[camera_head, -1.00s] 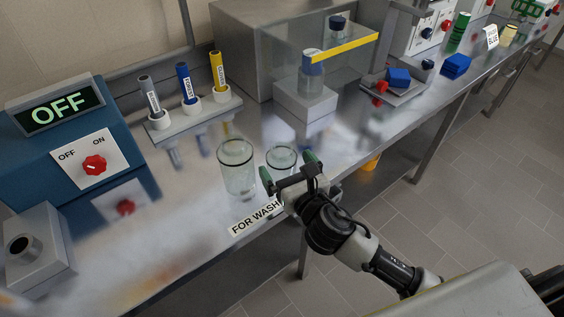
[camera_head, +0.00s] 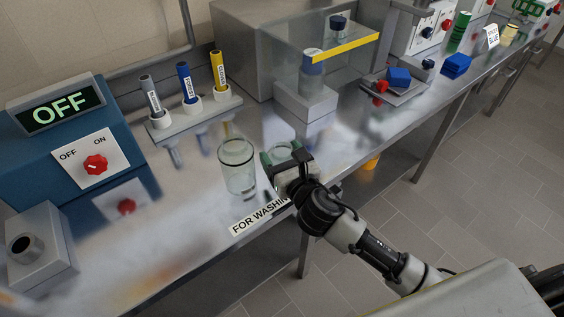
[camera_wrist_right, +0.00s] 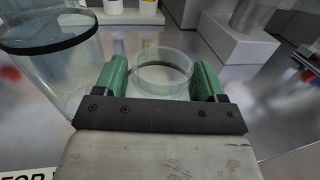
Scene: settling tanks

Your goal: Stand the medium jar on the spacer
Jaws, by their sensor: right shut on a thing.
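Two clear, open glass jars stand near the bench's front edge. The larger jar (camera_head: 237,168) is on the left and also shows in the right wrist view (camera_wrist_right: 50,62). The smaller jar (camera_head: 281,150), perhaps the medium one, is just right of it. My right gripper (camera_head: 286,162) is shut on this smaller jar, with its green fingers on either side of the glass; the jar also shows between them in the right wrist view (camera_wrist_right: 165,72). Its base is hidden by the gripper. My left gripper is out of view.
A "FOR WASHING" label (camera_head: 258,216) lies in front of the jars. A rack (camera_head: 205,117) with three coloured tubes stands behind. A blue box reading OFF (camera_head: 58,108) is at left.

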